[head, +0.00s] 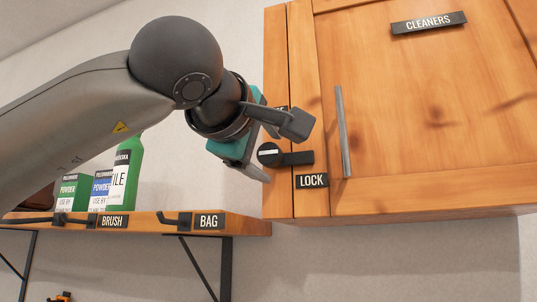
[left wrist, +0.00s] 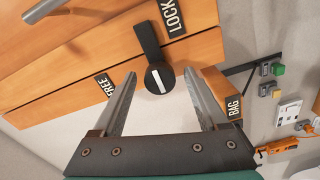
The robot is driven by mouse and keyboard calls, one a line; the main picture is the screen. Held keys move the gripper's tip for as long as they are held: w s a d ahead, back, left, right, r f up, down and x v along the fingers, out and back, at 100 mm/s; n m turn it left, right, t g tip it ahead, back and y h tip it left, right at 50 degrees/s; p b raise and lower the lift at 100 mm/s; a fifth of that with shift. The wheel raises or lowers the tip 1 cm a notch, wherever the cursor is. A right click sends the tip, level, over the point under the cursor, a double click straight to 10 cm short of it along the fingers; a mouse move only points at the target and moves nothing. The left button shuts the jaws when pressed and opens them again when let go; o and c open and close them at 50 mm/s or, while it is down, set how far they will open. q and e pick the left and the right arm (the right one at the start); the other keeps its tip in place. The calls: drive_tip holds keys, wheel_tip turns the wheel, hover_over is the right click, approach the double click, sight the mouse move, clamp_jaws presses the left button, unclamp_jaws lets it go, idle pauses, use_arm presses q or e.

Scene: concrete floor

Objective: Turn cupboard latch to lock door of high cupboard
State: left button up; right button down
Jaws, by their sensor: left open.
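The wooden high cupboard (head: 430,120) has a closed door with a vertical metal handle (head: 343,132). The black latch (head: 297,158) sits on its left frame: a round knob with a white line and a bar lying about level, pointing right toward the door, just above the LOCK label (head: 311,181). The FREE label (left wrist: 105,86) shows in the left wrist view and is mostly hidden in the head view. My left gripper (head: 284,150) is open in front of the latch. In the left wrist view the latch knob (left wrist: 159,78) appears between the fingertips; contact cannot be told.
A wooden shelf (head: 255,225) with BRUSH and BAG labels and hooks runs below left of the cupboard. A green bottle (head: 127,165) and powder boxes (head: 72,193) stand on it behind my arm. Wall switches (left wrist: 270,80) and an orange tool (left wrist: 282,145) show at the wrist view's right.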

use_arm(q)
drive_tip(key=b+v, duration=0.2)
drive_tip(key=v, duration=1.2)
drive_tip(key=shift+s, duration=0.2)
drive_tip(key=shift+a, duration=0.1)
